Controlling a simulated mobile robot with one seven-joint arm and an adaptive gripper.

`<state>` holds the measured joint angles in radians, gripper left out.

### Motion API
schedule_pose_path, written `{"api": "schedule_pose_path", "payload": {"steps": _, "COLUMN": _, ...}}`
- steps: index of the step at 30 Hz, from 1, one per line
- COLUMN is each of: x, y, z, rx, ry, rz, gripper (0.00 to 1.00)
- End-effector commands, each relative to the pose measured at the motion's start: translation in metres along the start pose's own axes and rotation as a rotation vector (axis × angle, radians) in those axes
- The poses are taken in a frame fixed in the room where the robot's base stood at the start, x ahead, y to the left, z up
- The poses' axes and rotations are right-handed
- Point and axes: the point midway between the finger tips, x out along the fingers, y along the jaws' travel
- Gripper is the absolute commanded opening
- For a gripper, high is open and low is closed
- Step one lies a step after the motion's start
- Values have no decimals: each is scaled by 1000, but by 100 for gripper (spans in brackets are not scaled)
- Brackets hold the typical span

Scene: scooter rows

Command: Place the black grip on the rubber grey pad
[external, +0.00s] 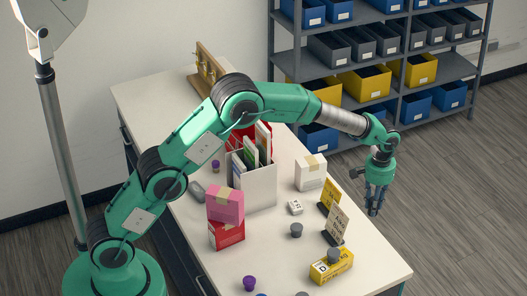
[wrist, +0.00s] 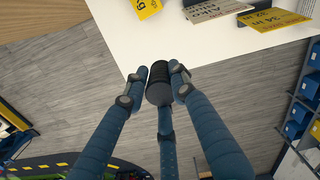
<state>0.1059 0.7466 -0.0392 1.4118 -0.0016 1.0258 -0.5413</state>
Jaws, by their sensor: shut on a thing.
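My gripper (external: 374,208) hangs at the right, fingers pointing down, beyond the table's right edge. In the wrist view my gripper (wrist: 160,78) is shut on the black grip (wrist: 158,88), a dark ribbed cylinder between the blue fingers. The floor shows beneath it there. The grip is too small to make out in the external view. I cannot pick out the rubber grey pad for sure; small grey round pieces stand on the table, one near the middle (external: 296,230) and one on a yellow box (external: 333,255).
The white table (external: 260,262) carries a pink box (external: 225,205) on a red box (external: 227,235), a white bin (external: 258,188), a white carton (external: 311,172) and standing signs (external: 335,222) near the right edge. Shelves with coloured bins (external: 364,83) stand behind.

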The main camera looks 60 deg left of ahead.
Motion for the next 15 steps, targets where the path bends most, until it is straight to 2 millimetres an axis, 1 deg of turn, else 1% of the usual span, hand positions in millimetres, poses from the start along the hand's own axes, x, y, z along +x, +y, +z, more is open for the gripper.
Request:
{"api": "schedule_pose_path", "payload": {"steps": 1, "x": -3, "y": -12, "z": -3, "rx": -4, "ry": 2, "rz": 1, "gripper": 0}}
{"api": "schedule_pose_path", "payload": {"steps": 5, "x": -7, "y": -48, "z": -9, "rx": -11, "ry": 2, "rz": 1, "gripper": 0}}
{"api": "schedule_pose_path", "payload": {"steps": 8, "x": -9, "y": -85, "z": -12, "rx": -18, "ry": 0, "rz": 1, "gripper": 0}}
{"api": "schedule_pose_path", "payload": {"steps": 9, "x": -10, "y": -100, "z": -13, "rx": -21, "ry": 0, "rz": 1, "gripper": 0}}
{"api": "schedule_pose_path", "payload": {"steps": 11, "x": -12, "y": -125, "z": -13, "rx": -25, "ry": 0, "rz": 1, "gripper": 0}}
{"api": "schedule_pose_path", "payload": {"steps": 12, "x": -13, "y": -142, "z": -13, "rx": -29, "ry": -1, "rz": 0, "gripper": 0}}
{"api": "schedule_pose_path", "payload": {"steps": 14, "x": -15, "y": -166, "z": -12, "rx": -32, "ry": -4, "rz": 0, "gripper": 0}}
{"api": "schedule_pose_path", "payload": {"steps": 15, "x": -16, "y": -182, "z": -11, "rx": -34, "ry": -3, "rz": 0, "gripper": 0}}
